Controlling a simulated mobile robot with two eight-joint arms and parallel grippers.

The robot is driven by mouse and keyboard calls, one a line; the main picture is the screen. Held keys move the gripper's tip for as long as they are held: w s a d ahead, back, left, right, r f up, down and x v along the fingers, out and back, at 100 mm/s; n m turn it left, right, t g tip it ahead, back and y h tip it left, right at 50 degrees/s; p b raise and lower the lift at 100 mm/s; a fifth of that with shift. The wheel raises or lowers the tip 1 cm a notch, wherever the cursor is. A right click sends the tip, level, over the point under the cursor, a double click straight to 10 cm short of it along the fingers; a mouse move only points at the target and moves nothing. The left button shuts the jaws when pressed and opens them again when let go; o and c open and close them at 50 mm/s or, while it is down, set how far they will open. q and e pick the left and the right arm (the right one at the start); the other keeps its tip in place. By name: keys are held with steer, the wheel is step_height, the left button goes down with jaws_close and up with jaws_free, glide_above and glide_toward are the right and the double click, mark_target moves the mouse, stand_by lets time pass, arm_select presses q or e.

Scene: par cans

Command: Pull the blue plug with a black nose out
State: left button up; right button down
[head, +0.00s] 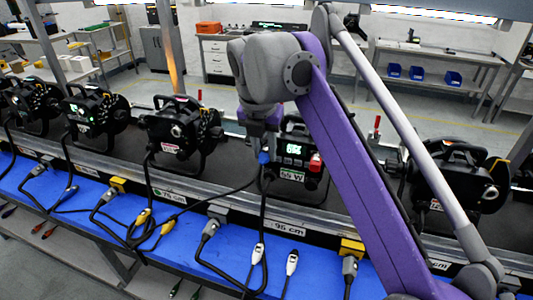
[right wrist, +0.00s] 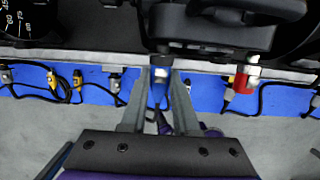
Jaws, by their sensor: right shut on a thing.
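The blue plug (head: 264,157) is at the left of the rear panel of the middle par can (head: 296,148), which has a lit green display. A black cable hangs down from it. My right gripper (head: 262,146) reaches down to the plug from above, partly hidden behind my wrist. In the right wrist view the two fingers (right wrist: 161,78) are closed on the plug (right wrist: 160,73) from both sides. My left gripper is not in view.
A red plug (head: 315,163) sits to the right on the same can. More par cans (head: 180,130) stand along the dark shelf on both sides. Loose cables with yellow and grey connectors lie on the blue mat (head: 185,262) in front.

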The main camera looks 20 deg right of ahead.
steer(key=shift+s+a, duration=0.15)
steer(key=shift+s, duration=0.05)
stand_by(0.4)
steer(key=shift+s+a, duration=0.3)
steer(key=shift+s, duration=0.15)
steer(key=shift+s+a, duration=0.1)
steer(key=shift+s, duration=0.1)
steer(key=shift+s+a, duration=0.5)
steer(key=shift+s, duration=0.25)
steer(key=shift+s+a, duration=0.2)
steer(key=shift+s, duration=0.1)
